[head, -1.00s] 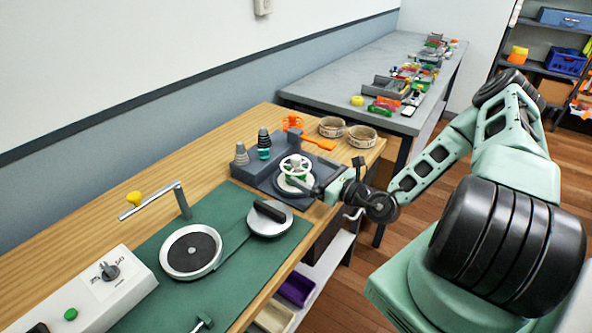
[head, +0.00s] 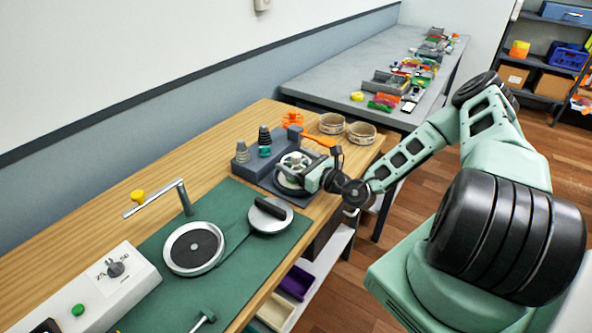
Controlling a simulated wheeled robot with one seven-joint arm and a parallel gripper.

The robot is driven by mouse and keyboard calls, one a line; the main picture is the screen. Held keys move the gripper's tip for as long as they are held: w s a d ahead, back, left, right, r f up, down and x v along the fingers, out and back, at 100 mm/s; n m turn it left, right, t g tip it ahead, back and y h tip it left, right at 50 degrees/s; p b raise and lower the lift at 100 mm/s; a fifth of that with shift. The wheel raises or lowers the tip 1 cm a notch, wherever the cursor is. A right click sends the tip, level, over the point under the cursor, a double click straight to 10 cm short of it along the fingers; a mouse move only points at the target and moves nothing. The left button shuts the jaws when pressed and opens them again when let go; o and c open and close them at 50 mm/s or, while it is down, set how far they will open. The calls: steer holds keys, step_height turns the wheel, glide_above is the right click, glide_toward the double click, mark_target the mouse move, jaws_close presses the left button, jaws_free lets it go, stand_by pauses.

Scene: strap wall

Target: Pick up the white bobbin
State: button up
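The white bobbin (head: 293,159) shows as a pale round rim on the dark grey stand (head: 267,172), at the back right of the wooden bench. My gripper (head: 300,168) is at the bobbin, reaching in from the right, and its fingers cover much of the front of it. I cannot tell whether the fingers touch the bobbin or are closed on it.
A round black-topped plate (head: 194,248) and a lamp-like arm (head: 181,197) are on the green mat nearer me.

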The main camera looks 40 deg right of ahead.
steer(key=shift+r, duration=0.15)
steer(key=shift+c, duration=0.4)
step_height(320, 180, up, 10)
steer(key=shift+f, duration=0.1)
